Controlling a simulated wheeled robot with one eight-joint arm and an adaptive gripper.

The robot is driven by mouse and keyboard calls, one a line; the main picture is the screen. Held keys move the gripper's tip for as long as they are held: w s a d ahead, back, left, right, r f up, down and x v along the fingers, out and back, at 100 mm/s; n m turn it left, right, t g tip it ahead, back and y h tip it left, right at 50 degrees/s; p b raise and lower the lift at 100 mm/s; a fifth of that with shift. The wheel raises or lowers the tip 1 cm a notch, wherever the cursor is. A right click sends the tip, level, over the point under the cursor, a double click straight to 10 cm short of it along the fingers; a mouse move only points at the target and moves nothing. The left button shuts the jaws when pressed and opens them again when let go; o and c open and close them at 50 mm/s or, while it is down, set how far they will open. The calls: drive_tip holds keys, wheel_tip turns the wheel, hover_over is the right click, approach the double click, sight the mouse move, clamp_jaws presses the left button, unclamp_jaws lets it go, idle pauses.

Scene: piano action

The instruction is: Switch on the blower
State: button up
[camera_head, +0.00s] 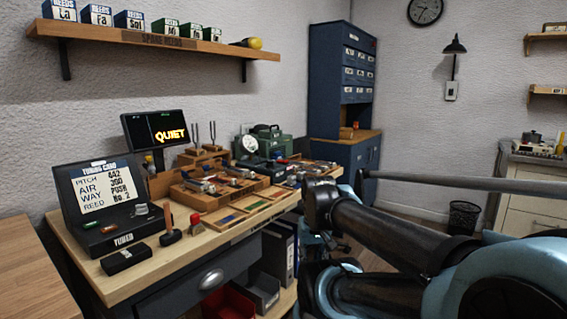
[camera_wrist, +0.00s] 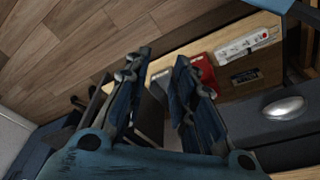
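No label in view reads blower. A green machine (camera_head: 268,139) with a handle stands at the far end of the workbench (camera_head: 130,275). A round white dial (camera_head: 249,144) shows at its left. It may be the blower, but its switch is too small to make out. My gripper (camera_wrist: 160,65) is open and empty in the wrist view, its two fingers apart. It points down beside the bench, towards the shelf under it and the floor. In the head view my arm comes in from the right, and the fingers cannot be made out clearly there.
The bench holds a black card case (camera_head: 112,205), a screen reading QUIET (camera_head: 155,130), a wooden tray (camera_head: 215,195) and a red-topped tool (camera_head: 196,222). Binders (camera_head: 280,250) and a red bin (camera_head: 228,303) sit below. A blue cabinet (camera_head: 343,85) stands beyond. Floor is clear near the waste basket (camera_head: 463,218).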

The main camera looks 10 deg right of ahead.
sight(282, 161)
drive_tip(key=w+r, duration=0.3)
drive_tip(key=w+a+r+n+y, duration=0.1)
drive_tip(key=w+r, duration=0.2)
drive_tip(key=r, duration=0.1)
drive_tip(key=w+r+n, duration=0.1)
drive_tip(key=w+r, duration=0.3)
drive_tip(key=shift+a, duration=0.3)
clamp_jaws()
drive_tip(key=w+d+r+n+t+y, duration=0.1)
drive_tip(key=w+d+r+n, duration=0.1)
drive_tip(key=w+r, duration=0.5)
drive_tip(key=w+d+r+n+t+y, duration=0.1)
drive_tip(key=w+r, duration=0.6)
drive_tip(key=w, duration=1.3)
drive_tip(key=w+d+r+n+t+y, duration=0.1)
drive_tip(key=w+r, duration=0.5)
drive_tip(key=w, duration=0.8)
drive_tip(key=d+n+y, duration=0.1)
drive_tip(key=d+n, duration=0.1)
drive_tip(key=shift+d+r+n, duration=0.35)
drive_tip(key=shift+r+n, duration=0.05)
drive_tip(key=shift+s, duration=0.1)
